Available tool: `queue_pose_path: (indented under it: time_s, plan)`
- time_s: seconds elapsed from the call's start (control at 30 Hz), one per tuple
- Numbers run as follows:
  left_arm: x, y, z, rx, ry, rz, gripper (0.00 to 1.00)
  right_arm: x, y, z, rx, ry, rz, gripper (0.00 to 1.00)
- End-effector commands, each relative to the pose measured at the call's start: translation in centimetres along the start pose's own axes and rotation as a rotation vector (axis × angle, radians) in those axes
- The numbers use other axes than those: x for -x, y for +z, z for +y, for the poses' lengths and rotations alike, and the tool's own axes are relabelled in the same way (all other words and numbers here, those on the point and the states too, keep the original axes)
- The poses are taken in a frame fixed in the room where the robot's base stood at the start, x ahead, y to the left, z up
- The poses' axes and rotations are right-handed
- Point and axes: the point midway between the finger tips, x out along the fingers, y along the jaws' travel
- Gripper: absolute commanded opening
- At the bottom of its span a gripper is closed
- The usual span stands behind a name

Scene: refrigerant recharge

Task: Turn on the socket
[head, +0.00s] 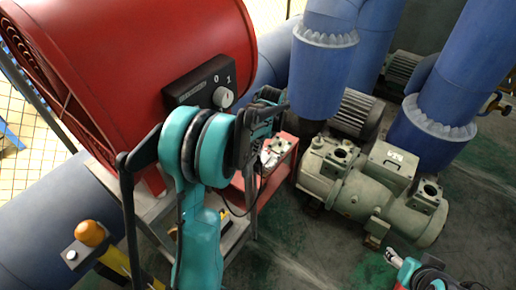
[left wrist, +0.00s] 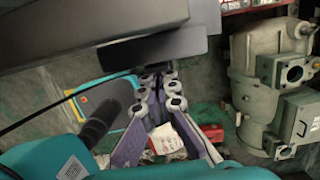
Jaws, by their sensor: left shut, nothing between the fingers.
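A black switch box (head: 200,84) marked 0 and 1 is mounted on the side of a large red drum. Its round pale knob (head: 222,97) sits below the marks; I cannot tell which mark it points to. My left gripper (head: 272,103) is just right of the box in the head view, partly hidden by its own wrist. In the left wrist view its fingers (left wrist: 160,77) are shut and empty, just below a dark block whose contact with the tips I cannot make out.
The red drum (head: 130,60) stands on a metal frame. A red stand (head: 275,178) with small items is below the gripper. A pale green pump (head: 375,190) and thick blue pipes (head: 325,65) stand to the right. Green-stained floor (head: 300,245) is clear in front.

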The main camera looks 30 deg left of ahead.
Motion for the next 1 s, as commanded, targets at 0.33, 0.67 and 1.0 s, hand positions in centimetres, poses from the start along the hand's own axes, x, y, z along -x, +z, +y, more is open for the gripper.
queue_pose_path:
  time_s: [0.33,0.67,1.0]
  plan:
    - [-0.1,-2.9,-0.6,-0.001,0.000,0.000,0.00,-0.5,0.3,0.0,0.000,0.000,0.000,0.60]
    - [6.7,-5.0,-0.7,0.003,0.000,-0.001,0.00,1.0,-0.7,0.0,0.000,0.000,0.000,0.60]
    - [9.8,-5.8,-0.7,0.004,0.001,0.000,0.00,1.5,-1.1,0.0,0.000,0.000,0.000,0.60]
